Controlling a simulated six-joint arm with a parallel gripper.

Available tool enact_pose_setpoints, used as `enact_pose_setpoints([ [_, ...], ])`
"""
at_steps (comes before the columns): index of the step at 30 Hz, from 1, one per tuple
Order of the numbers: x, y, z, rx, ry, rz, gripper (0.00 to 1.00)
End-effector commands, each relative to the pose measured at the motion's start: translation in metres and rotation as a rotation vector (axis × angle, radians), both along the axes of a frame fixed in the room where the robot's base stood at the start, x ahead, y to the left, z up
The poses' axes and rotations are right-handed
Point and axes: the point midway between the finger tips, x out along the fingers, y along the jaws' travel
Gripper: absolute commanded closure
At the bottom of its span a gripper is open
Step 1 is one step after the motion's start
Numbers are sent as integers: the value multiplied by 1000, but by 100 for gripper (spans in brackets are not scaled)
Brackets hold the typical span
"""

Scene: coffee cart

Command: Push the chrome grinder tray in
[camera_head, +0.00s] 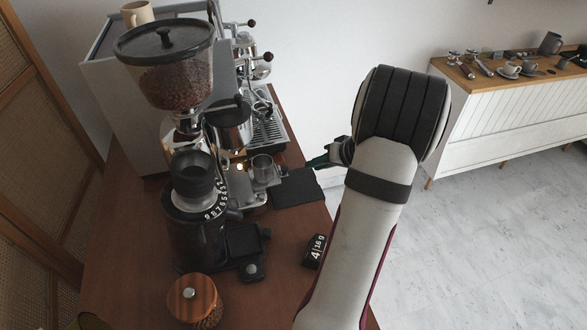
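The chrome grinder tray (243,193) sticks out to the right from the foot of the tall grinder with the bean hopper (165,70). A small metal cup (263,170) appears to stand at its right end. A small gap seems to lie between the fingertips and the cup. My own forearm and wrist hide part of the gripper. The fingers are too small to show whether they are apart.
A black grinder (190,210) with a number dial stands in front of the tray. A black mat (297,188) lies at the counter's right edge. A scale or timer (315,250) and a wooden-lidded jar (195,297) are nearer. The espresso machine (262,118) is behind.

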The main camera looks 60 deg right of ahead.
Motion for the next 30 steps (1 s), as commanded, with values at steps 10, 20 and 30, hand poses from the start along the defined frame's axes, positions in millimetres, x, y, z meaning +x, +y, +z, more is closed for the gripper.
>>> enact_pose_setpoints([
  [10, -10, -25, -17, 56, 86, -132, 100],
  [20, 31, -39, -75, 56, 85, -129, 100],
  [30, 68, -26, -73, 52, 84, -131, 100],
])
